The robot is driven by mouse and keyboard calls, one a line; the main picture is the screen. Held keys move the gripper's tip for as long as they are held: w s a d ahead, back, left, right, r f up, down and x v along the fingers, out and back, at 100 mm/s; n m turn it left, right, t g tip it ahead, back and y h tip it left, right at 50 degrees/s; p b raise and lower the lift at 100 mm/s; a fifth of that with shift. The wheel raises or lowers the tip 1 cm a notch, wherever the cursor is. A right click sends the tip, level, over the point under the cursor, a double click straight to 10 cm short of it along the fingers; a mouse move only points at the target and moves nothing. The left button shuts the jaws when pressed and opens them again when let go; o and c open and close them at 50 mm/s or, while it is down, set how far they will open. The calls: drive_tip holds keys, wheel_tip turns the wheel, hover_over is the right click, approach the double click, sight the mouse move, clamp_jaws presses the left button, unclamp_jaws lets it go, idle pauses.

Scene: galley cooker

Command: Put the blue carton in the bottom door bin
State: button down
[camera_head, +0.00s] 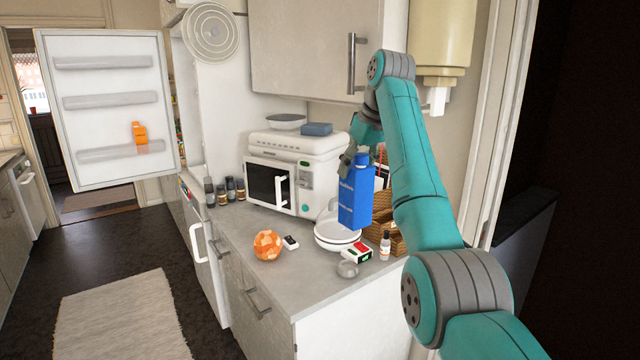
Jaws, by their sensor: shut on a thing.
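The blue carton (356,197) with a dark blue cap hangs upright above the counter, in front of the microwave and over the white plates. My gripper (352,156) is shut on it near its top; the fingers are partly hidden by the carton and the arm. The open fridge door (118,108) stands far left, its inner side facing me, with three bins. The bottom door bin (100,155) holds an orange carton (140,136) towards its right end; the rest of that bin looks empty.
A white microwave (262,184) stands at the counter's back. An orange patterned ball (267,245), white plates (336,236), small jars (230,189), a wicker basket (396,243) and a small bottle (385,246) are on the counter. The floor before the fridge door is open, with a pale rug (120,318).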

drive_tip(key=s+d+f+m+h, duration=0.1)
drive_tip(key=s+d+f+m, duration=0.15)
drive_tip(key=f, duration=1.75)
drive_tip(key=s+d+f+m, duration=0.1)
drive_tip(key=s+d+f, duration=0.15)
drive_tip(key=f, duration=1.75)
drive_tip(key=s+d+f+m, duration=0.1)
drive_tip(key=s+d+f, duration=0.1)
drive_tip(key=s+f, duration=1.1)
drive_tip(key=s+d+f+m+t+h, duration=0.1)
drive_tip(key=s+d+f+m, duration=0.1)
drive_tip(key=s+f, duration=1)
drive_tip(key=s+d, duration=0.1)
drive_tip(key=s, duration=0.1)
drive_tip(key=shift+s+f+h, duration=0.3)
drive_tip(key=shift+s+f, duration=0.05)
drive_tip(key=shift+s, duration=0.05)
